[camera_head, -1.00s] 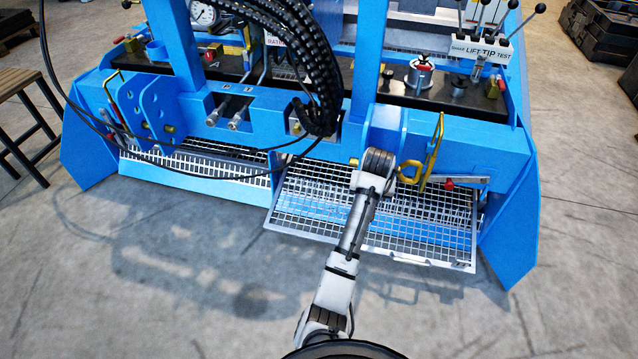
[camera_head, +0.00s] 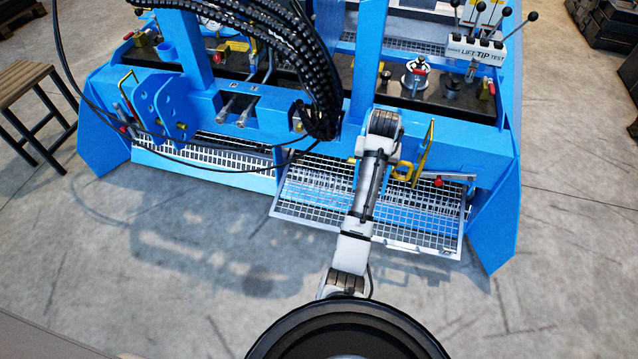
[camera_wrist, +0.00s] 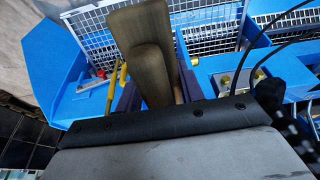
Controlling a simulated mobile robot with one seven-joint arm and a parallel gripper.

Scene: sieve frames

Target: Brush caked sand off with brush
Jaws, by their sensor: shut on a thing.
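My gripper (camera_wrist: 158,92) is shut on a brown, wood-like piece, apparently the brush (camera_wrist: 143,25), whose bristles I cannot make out. The dark fingers show on both sides of it. In the head view my arm hides the gripper and brush. The right sieve frame (camera_head: 420,218), a metal mesh, sticks out at a slant below the blue machine's beam. Its mesh also shows behind the brush in the wrist view (camera_wrist: 98,22). The left sieve frame (camera_head: 235,158) sits under the beam. I cannot make out caked sand on either mesh, or whether the brush touches one.
The blue machine (camera_head: 465,150) has side wings, a yellow hook (camera_head: 424,150) and a red-knobbed lever (camera_head: 440,180) near the right frame. Black hoses (camera_head: 322,95) hang at its middle. A wooden bench (camera_head: 30,85) stands left. The floor in front is clear.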

